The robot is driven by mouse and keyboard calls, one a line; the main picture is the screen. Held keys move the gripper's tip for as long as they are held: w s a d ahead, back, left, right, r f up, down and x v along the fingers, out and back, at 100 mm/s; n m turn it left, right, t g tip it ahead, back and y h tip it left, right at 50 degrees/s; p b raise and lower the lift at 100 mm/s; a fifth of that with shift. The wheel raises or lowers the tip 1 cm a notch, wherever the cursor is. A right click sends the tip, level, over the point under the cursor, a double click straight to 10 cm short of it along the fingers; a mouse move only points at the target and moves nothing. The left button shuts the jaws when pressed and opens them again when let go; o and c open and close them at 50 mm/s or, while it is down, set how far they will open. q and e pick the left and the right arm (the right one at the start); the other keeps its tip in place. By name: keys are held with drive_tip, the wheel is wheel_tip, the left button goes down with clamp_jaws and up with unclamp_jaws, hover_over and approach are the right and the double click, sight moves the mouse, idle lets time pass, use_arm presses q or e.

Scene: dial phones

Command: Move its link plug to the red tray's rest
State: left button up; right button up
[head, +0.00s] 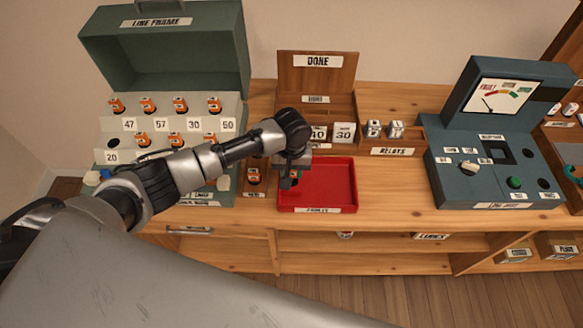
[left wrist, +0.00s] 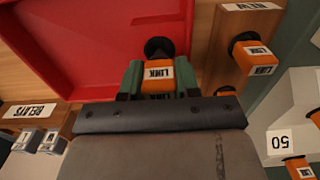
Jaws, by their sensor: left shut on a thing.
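My left gripper (head: 290,180) is shut on an orange link plug. In the left wrist view the plug (left wrist: 158,76) sits between the green fingertips (left wrist: 158,80), its white LINK label showing. A round black part (left wrist: 159,47) shows just beyond the plug; I cannot tell whether it belongs to the plug or to the tray's rest. The red tray (head: 328,185) lies below and around the gripper, which is over its left part. The tray (left wrist: 80,45) also shows in the wrist view. Whether the plug touches the tray is unclear. My right gripper is out of view.
The line frame (head: 160,70) holds several orange plugs, with an empty dark hole (head: 112,143) near the 20 label. A wooden NEW holder (left wrist: 245,20) with another link plug (left wrist: 256,58) stands beside the tray. The relay rack (head: 392,150) and a teal tester (head: 495,170) are to the right.

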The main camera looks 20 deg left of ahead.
use_arm(q)
drive_tip(key=shift+f+b, duration=0.6)
drive_tip(key=shift+f, duration=0.7)
drive_tip(key=o, duration=0.7)
drive_tip(key=shift+o, duration=0.9)
drive_tip(key=shift+w+d, duration=0.1)
drive_tip(key=shift+a, duration=0.25)
drive_tip(key=shift+c, duration=0.4)
